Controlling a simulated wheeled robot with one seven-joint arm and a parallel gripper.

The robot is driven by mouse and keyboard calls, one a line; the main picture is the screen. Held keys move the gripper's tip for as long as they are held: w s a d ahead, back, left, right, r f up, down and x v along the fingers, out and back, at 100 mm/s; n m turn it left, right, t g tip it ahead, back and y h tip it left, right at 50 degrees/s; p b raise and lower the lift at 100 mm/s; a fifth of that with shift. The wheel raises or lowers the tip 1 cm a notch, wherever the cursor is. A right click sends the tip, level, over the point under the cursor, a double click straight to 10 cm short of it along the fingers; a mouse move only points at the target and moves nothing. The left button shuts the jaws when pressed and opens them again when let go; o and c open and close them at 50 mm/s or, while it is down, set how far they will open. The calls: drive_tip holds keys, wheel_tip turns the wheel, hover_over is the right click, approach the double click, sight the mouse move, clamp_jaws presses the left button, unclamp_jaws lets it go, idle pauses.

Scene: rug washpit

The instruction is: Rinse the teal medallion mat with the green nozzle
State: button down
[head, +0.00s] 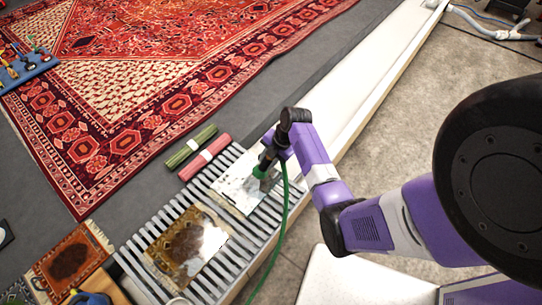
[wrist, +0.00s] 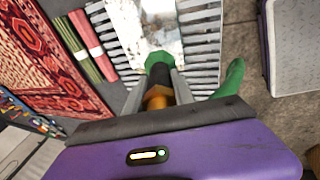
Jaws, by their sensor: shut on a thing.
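My gripper (head: 268,158) is shut on the green nozzle (head: 260,172), whose green head points down over the slatted grate. In the wrist view the nozzle (wrist: 158,63) sits between my fingers (wrist: 160,92), with its green head facing away from me. A pale, whitish mat (head: 236,190) lies flat on the grate under the nozzle. It also shows in the wrist view (wrist: 122,28). It appears to be the teal medallion mat, but white patches cover much of its pattern. I cannot tell whether water flows or whether the nozzle touches the mat.
A brown mat (head: 170,246) with a white patch lies nearer on the slatted grate (head: 128,262). Green (head: 190,147) and red (head: 204,157) rolls lie beside the grate. A green hose (head: 284,215) trails from the nozzle. A large red rug (head: 120,100) covers the floor beyond.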

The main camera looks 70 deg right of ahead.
drive_tip(key=shift+w+a+p, duration=1)
drive_tip(key=shift+w+a, duration=0.05)
drive_tip(key=shift+a, duration=2.55)
drive_tip(key=shift+w+d+b, duration=1)
drive_tip(key=shift+w+b, duration=0.9)
drive_tip(key=shift+w, duration=1.65)
drive_tip(key=s+d+b, duration=0.3)
drive_tip(key=d+b, duration=0.4)
drive_tip(key=d, duration=0.6)
drive_tip(key=s+d+b, duration=0.4)
drive_tip(key=d+b, duration=0.3)
drive_tip(key=d, duration=0.6)
drive_tip(key=shift+s, duration=0.15)
